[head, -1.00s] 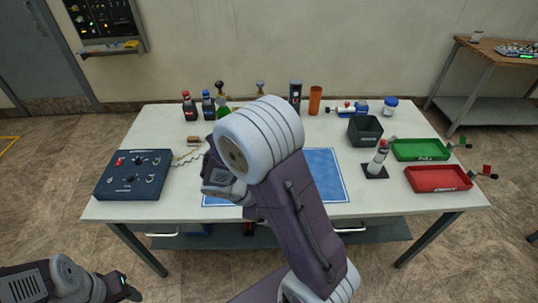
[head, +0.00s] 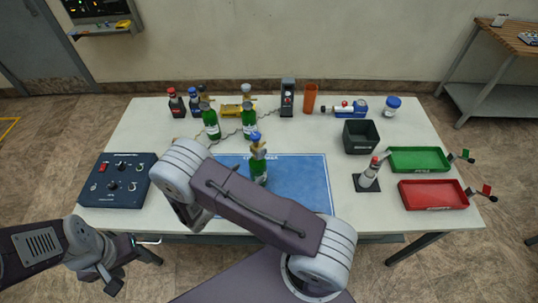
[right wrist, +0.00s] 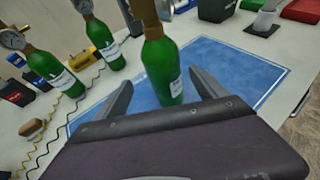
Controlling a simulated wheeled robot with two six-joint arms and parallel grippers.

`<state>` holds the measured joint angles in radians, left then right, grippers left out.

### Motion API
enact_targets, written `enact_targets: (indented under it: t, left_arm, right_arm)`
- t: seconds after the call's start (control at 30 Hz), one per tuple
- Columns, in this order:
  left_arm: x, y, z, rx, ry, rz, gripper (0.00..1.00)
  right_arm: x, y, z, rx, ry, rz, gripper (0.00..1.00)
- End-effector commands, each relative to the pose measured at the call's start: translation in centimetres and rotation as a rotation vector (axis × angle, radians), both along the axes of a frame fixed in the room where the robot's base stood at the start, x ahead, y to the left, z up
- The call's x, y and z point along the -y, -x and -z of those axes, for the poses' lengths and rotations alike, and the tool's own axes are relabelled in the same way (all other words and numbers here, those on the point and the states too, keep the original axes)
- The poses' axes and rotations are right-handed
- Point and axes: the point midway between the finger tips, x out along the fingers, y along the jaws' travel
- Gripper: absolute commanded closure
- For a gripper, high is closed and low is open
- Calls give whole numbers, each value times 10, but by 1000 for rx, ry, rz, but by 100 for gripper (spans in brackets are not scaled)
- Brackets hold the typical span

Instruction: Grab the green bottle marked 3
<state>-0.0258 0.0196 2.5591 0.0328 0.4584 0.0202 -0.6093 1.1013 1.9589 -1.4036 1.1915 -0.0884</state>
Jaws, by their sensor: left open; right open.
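Three green bottles with white labels show; I cannot read their numbers. One green bottle (head: 259,170) stands on the blue mat, partly hidden by my right arm in the head view. The other two, a left one (head: 210,123) and a right one (head: 248,122), stand behind the mat. In the right wrist view the mat bottle (right wrist: 163,72) is upright, with the fingers of my right gripper (right wrist: 161,79) open to either side of it in the picture. Touching is not visible. My left gripper (head: 154,249) is open and empty, low in front of the table.
The blue mat (head: 310,185) is clear on its right. A blue control box (head: 117,178) is at left. Dark bottles (head: 177,104), a black bin (head: 361,136), a green tray (head: 420,158) and a red tray (head: 433,194) stand around. A grey-white bottle (head: 370,174) is on a black pad.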

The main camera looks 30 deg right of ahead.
Motion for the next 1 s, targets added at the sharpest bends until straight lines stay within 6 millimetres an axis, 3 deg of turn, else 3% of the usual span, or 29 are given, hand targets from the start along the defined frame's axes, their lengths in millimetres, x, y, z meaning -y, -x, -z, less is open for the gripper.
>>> enact_targets:
  t: [0.3,0.47,0.73,1.0]
  left_arm:
    - [0,0,-11,-1,0,-1,47]
    - [0,0,-12,-1,0,-1,47]
    - [0,0,-28,-1,0,-1,47]
    - [0,0,-28,-1,0,-1,47]
  right_arm:
    - [29,-14,12,0,0,3,18]
    - [34,-16,15,0,-1,2,18]
    - [73,-29,32,0,-1,6,18]
    - [77,-33,36,1,-2,2,18]
